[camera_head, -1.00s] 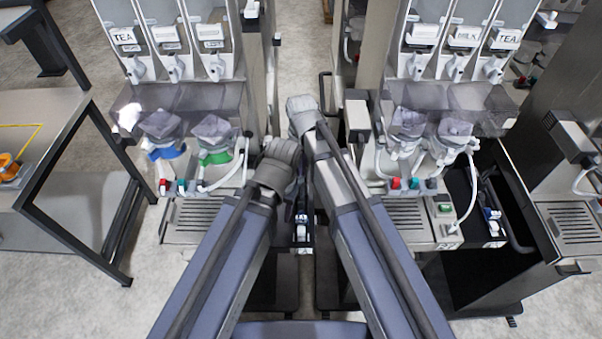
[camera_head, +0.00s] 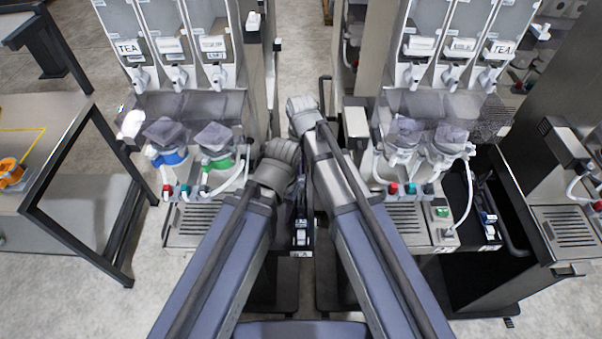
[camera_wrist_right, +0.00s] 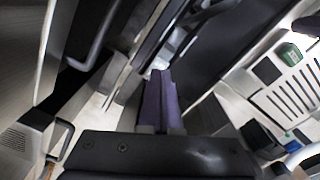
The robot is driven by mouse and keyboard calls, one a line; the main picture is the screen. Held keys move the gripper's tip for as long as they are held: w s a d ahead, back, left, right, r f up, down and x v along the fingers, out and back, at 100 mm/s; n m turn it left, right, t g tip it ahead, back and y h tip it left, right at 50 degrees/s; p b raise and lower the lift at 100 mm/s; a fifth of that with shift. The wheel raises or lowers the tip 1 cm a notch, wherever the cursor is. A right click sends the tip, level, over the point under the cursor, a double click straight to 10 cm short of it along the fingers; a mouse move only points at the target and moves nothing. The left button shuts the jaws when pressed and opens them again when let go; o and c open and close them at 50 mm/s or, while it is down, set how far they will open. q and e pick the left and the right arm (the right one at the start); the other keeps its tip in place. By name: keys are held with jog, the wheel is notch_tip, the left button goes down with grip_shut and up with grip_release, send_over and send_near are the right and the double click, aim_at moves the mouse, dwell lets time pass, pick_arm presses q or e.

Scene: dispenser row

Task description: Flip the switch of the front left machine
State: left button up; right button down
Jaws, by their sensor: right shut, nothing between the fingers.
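The front left machine (camera_head: 213,97) stands left of centre in the head view, with three dispensers, a blue and a green funnel and a drip tray (camera_head: 195,222). My left arm covers the right side of its base, where I see no switch. My right arm reaches forward into the gap beside it. In the wrist view, my right gripper (camera_wrist_right: 159,76) is shut, empty and apart from any switch. A green switch (camera_wrist_right: 291,54) beside a slotted tray shows at the right there; I cannot tell which machine it belongs to. My left gripper's fingers are hidden.
The front right machine (camera_head: 430,100) has a green switch (camera_head: 441,212) beside its drip tray. A small labelled unit (camera_head: 301,238) sits low between the machines. A table (camera_head: 60,115) stands at the left, another machine (camera_head: 570,225) at the far right. The gap between is narrow.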

aim_at(301, 180)
pick_arm(q)
notch_tip(301, 180, up, 4)
jog(key=p, duration=0.3)
jog(key=shift+r, duration=0.1)
pick_arm(e)
notch_tip(301, 180, up, 4)
jog(key=shift+r, duration=0.1)
pick_arm(q)
jog(key=f+b, duration=0.3)
jog(key=shift+s+a+f, duration=0.3)
jog(key=shift+s+f, duration=0.05)
jog(key=shift+s, duration=0.05)
jog(key=shift+f+b, duration=0.3)
jog(key=shift+b, duration=0.1)
jog(key=shift+w+d, duration=0.4)
jog(key=shift+w, duration=0.2)
jog(key=shift+s+a+r, duration=0.1)
jog(key=shift+s+a, duration=0.1)
jog(key=shift+s, duration=0.1)
jog(key=shift+d, duration=0.1)
pick_arm(e)
jog(key=s+d+f+m, duration=0.1)
jog(key=s+d+f, duration=0.1)
jog(key=s, duration=0.5)
jog(key=s+d+f+m+h, duration=0.1)
jog(key=s+d, duration=0.3)
jog(key=s, duration=0.4)
jog(key=shift+f, duration=0.55)
